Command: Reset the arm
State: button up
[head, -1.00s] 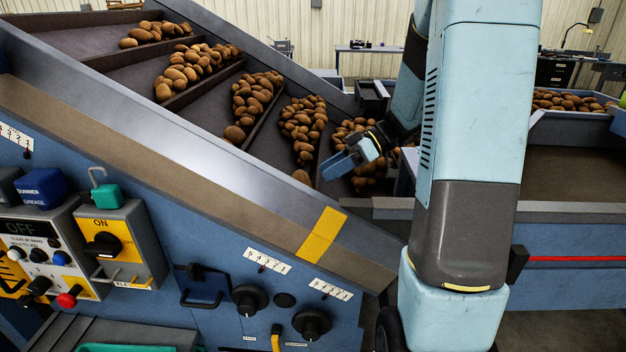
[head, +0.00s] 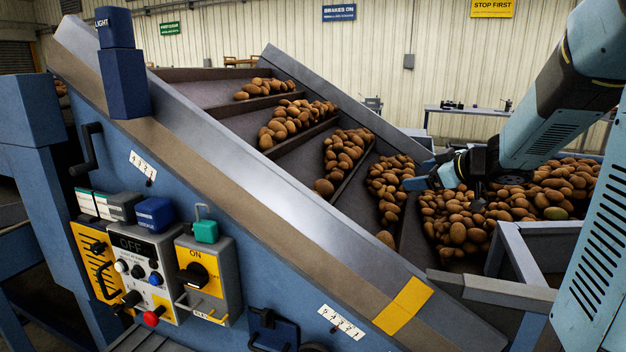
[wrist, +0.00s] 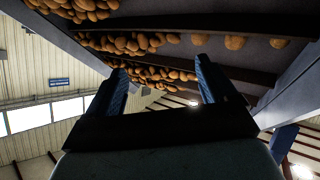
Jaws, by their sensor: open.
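My gripper (head: 418,176) is at the right in the head view, at the end of my light-blue arm, over the lower end of the sloped potato conveyor (head: 225,150). In the wrist view my gripper (wrist: 162,80) shows two blue fingers spread apart with nothing between them. The picture there is turned over, with the conveyor and its potatoes (wrist: 150,72) beyond the fingers. In the head view the gripper's fingers are partly hidden by its own wrist, and I cannot tell whether they touch any potatoes.
A potato heap (head: 462,225) lies below my gripper at the conveyor's foot. A control panel with an ON switch box (head: 208,285), an OFF box (head: 140,262) and a red button (head: 152,318) is at the left. A blue post (head: 120,70) stands above it. A table (head: 470,110) is behind.

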jog(key=s+d+r+m+t+h, duration=0.2)
jog(key=s+d+r+m+h, duration=0.3)
jog(key=s+r+m+h, duration=0.3)
jog(key=s+a+f+m+g, duration=0.1)
jog(key=s+a+f+g, duration=0.2)
jog(key=s, duration=0.7)
jog(key=s+a+f+m+g+y, duration=0.1)
jog(key=s+a+f+g, duration=0.3)
jog(key=s, duration=0.7)
jog(key=shift+a+f, duration=0.6)
jog(key=shift+a, duration=0.35)
